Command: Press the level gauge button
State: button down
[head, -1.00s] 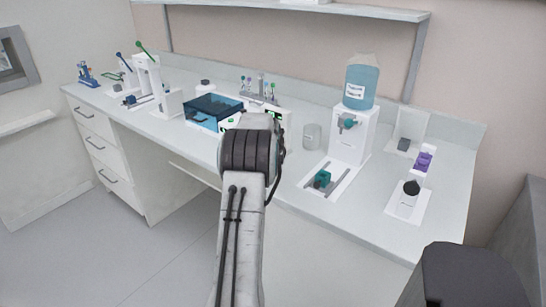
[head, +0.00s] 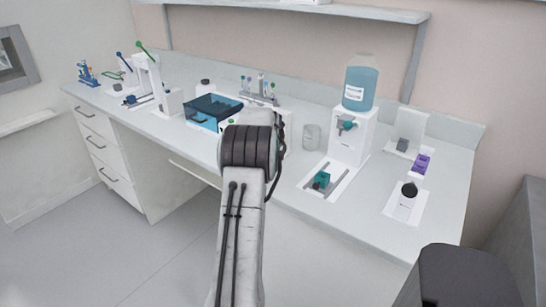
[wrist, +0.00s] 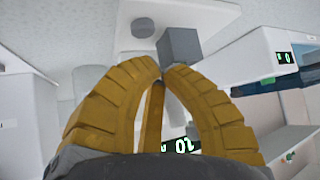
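My gripper (wrist: 161,68) shows in the wrist view with its yellow ribbed fingers drawn together at the tips, with nothing seen between them. Just beyond the tips is a small grey block (wrist: 180,46) by a white plate (wrist: 190,18); I cannot tell whether the tips touch it. A round grey knob (wrist: 143,27) sits beside it. No label marks the level gauge button, so I cannot tell which part it is. Green digits show on a display (wrist: 284,57) at the right and on another (wrist: 182,146) behind the fingers. In the head view my arm hides the gripper.
A glass beaker (head: 311,136) and a dispenser with a blue bottle (head: 360,85) stand to the right. A teal block (head: 321,179) sits on a slide. A black-topped piece (head: 409,190) is farther right.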

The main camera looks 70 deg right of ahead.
aim_at(287, 115)
jog(key=shift+r+p, duration=1.5)
jog(key=shift+r, duration=0.8)
jog(key=shift+f, duration=0.1)
